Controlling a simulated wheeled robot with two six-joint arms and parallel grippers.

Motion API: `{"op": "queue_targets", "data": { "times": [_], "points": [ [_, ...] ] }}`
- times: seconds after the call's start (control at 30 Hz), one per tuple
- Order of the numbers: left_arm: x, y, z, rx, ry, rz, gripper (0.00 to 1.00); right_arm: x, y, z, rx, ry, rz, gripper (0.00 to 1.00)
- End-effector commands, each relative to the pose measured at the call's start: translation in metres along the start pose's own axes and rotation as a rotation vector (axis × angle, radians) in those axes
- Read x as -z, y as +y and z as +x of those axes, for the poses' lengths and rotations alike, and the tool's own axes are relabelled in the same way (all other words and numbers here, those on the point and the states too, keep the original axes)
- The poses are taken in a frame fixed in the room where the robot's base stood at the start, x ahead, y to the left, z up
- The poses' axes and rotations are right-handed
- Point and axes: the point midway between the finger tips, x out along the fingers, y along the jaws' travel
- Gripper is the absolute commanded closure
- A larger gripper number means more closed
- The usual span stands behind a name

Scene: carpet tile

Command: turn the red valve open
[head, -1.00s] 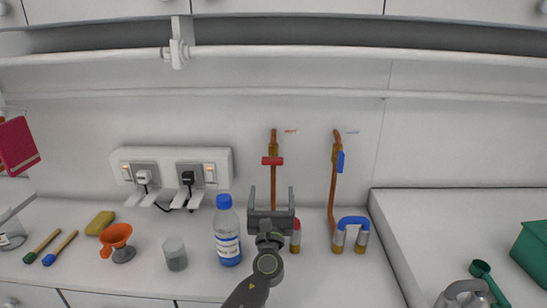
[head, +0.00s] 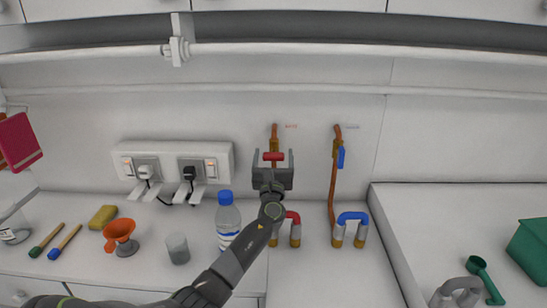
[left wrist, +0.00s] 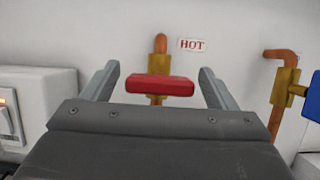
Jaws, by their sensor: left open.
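The red valve (head: 273,156) is a horizontal red handle on a brass body on the copper pipe at the back wall. It also shows in the left wrist view (left wrist: 160,86), lying crosswise, with a "HOT" label to its upper right. My left gripper (head: 273,160) is open, with its fingers on either side of the red handle. In the left wrist view the two fingers (left wrist: 157,82) stand left and right of the handle, with gaps visible on both sides. The lower pipe is hidden behind the gripper. My right gripper is not in view.
A blue valve (head: 341,158) on a second copper pipe is to the right, its handle upright. A bottle with a blue cap (head: 226,218) stands left of my arm. A socket panel (head: 172,168) is on the wall. Red and blue bent pipes (head: 352,217) stand on the counter.

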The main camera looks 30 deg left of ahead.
Motion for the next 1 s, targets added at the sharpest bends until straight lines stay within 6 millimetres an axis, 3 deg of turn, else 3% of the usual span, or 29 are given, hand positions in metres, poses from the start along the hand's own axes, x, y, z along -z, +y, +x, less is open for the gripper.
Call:
{"op": "queue_targets", "data": {
  "times": [0.07,0.4,0.67,1.0],
  "points": [
    [0.0,0.0,0.0,0.0,0.0,0.0,0.2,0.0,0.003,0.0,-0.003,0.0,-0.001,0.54],
    [0.0,0.0,0.0,0.0,0.0,0.0,0.65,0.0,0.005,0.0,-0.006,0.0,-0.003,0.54],
    [0.001,0.0,-0.001,-0.009,0.0,-0.022,0.65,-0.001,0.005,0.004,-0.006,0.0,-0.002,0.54],
    [0.004,-0.001,-0.002,-0.084,-0.002,-0.204,0.65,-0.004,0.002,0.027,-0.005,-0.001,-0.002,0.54]
  ]
}}
